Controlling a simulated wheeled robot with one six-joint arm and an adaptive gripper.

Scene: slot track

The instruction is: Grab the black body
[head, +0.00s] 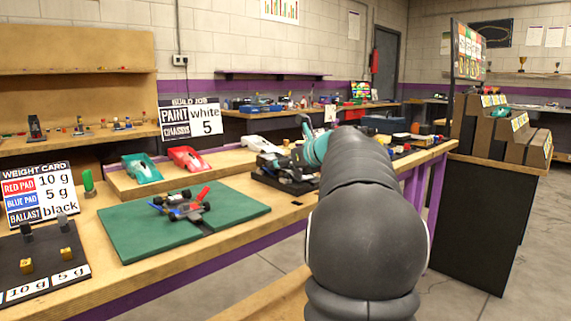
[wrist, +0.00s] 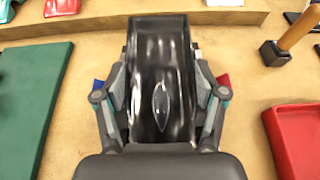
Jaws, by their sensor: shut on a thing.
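The glossy black body (wrist: 160,45) fills the middle of the wrist view, between the two fingers of my gripper (wrist: 161,92). The gripper is shut on its sides. In the head view my gripper (head: 287,168) is at the right of the green mat, partly hidden by my arm, and the body there is hard to make out. The wrist view shows bare wooden bench top around the body; whether it touches the bench I cannot tell.
A chassis with wheels (head: 182,206) stands on the green mat (head: 125,233). Green (head: 142,168), red (head: 188,157) and white (head: 262,144) bodies sit on a raised wooden step. A red tray (wrist: 292,140) and a wooden-handled tool (wrist: 290,38) are at the right in the wrist view.

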